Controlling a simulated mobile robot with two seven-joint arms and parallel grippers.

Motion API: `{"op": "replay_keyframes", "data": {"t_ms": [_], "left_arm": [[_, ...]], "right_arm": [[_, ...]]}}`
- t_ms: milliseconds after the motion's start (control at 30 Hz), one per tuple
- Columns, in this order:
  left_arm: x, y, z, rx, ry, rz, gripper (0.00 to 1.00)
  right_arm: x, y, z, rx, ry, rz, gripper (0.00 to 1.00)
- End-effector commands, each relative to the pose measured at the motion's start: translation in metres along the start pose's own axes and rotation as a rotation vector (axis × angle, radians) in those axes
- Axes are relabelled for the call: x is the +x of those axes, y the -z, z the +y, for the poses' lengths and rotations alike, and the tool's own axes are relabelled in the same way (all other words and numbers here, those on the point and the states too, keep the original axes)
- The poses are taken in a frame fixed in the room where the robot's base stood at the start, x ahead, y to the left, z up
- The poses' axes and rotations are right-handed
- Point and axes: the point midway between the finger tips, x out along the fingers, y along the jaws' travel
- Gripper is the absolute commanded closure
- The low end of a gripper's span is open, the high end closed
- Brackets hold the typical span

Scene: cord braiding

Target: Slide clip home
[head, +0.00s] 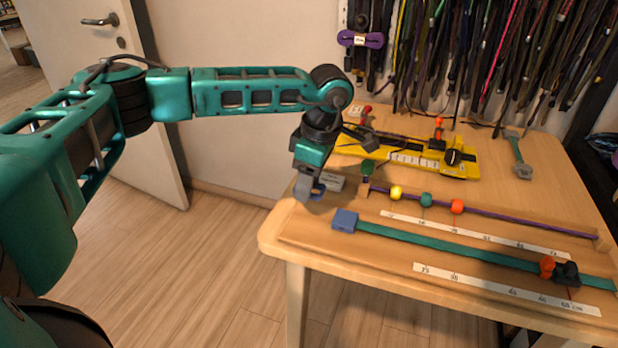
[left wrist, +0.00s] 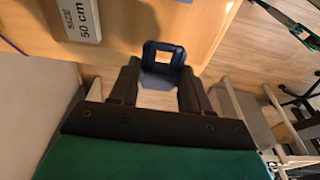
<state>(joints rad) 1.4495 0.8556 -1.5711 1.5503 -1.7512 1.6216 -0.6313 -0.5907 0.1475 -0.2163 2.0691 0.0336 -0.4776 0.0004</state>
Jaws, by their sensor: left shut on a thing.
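My left gripper (head: 307,192) is over the table's left corner, its fingers pointing down. In the left wrist view the gripper (left wrist: 158,85) is shut on a blue clip (left wrist: 163,54), a small frame with a square opening, held at the fingertips. Only a bit of this clip (head: 318,189) shows beside the fingers in the head view. A teal strap (head: 440,248) lies along the front board, with a blue block (head: 345,220) at its left end. An orange piece (head: 547,266) and a black piece (head: 567,272) sit near its right end. My right gripper is not in view.
A purple cord (head: 510,217) with coloured beads lies behind the strap. A yellow tool (head: 410,158) and a hammer-like tool (head: 516,153) are farther back. Cords hang on the wall.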

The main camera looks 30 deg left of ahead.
Motion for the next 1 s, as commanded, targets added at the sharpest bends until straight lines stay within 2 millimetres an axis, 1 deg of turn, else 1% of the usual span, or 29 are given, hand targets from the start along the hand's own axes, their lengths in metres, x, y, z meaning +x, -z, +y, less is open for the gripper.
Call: {"op": "replay_keyframes", "data": {"t_ms": [33, 100, 333, 600, 733, 1000], "left_arm": [[0.008, -0.001, 0.000, 0.000, 0.000, 0.000, 0.81], [0.013, -0.002, 0.000, 0.000, 0.000, 0.000, 0.81], [0.032, -0.006, 0.000, -0.001, 0.000, 0.000, 0.81], [0.050, -0.009, 0.000, 0.000, 0.001, 0.000, 0.81], [0.053, -0.010, 0.000, 0.000, 0.000, 0.000, 0.81], [0.053, -0.010, 0.000, 0.000, 0.000, 0.000, 0.81]], "right_arm": [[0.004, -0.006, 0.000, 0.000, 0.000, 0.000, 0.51], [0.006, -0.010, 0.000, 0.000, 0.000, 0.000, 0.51], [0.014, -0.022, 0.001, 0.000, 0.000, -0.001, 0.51], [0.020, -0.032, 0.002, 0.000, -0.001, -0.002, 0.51], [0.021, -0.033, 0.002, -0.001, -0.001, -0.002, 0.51], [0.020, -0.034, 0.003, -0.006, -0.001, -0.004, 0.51]]}}
